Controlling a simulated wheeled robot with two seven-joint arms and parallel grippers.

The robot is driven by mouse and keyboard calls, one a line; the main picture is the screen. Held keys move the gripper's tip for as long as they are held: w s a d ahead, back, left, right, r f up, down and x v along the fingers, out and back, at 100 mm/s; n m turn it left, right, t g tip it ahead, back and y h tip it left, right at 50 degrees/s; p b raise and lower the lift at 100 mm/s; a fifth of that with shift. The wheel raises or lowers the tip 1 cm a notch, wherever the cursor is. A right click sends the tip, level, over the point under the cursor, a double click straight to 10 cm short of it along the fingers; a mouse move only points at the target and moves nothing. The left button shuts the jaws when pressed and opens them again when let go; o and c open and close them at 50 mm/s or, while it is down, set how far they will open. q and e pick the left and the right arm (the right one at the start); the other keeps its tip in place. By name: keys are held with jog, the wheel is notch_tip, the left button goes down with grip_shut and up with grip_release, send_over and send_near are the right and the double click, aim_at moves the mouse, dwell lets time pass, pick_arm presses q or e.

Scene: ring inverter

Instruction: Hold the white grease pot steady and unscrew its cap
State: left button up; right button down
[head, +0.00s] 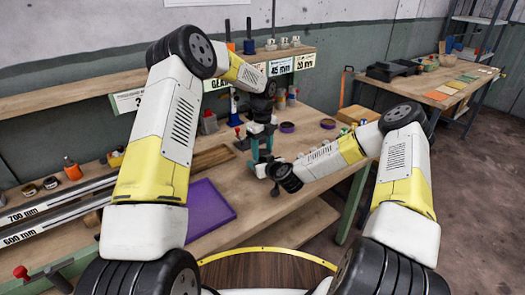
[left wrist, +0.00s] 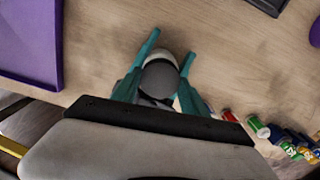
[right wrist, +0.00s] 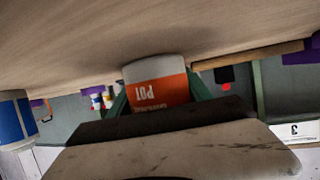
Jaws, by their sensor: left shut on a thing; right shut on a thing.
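The white grease pot with an orange label (right wrist: 157,88) shows upside down in the right wrist view, at the tabletop. My right gripper (right wrist: 158,97) is shut on its body from the side, a teal finger on each side. In the left wrist view my left gripper (left wrist: 163,82) points down and is shut on a round grey and whitish top (left wrist: 160,74), which looks like the pot's cap. In the head view my left gripper (head: 262,148) is above the pot and my right gripper comes in from the right. The pot is mostly hidden there.
A purple tray (head: 211,212) lies left of the grippers on the wooden bench. Purple round pieces (head: 288,127) lie behind them. Small coloured containers (left wrist: 262,129) stand close by in the left wrist view. A labelled shelf (head: 95,90) runs along the back.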

pick_arm(q)
jog(key=shift+n, duration=1)
jog(key=o, duration=1.5)
jog(key=shift+o, duration=0.2)
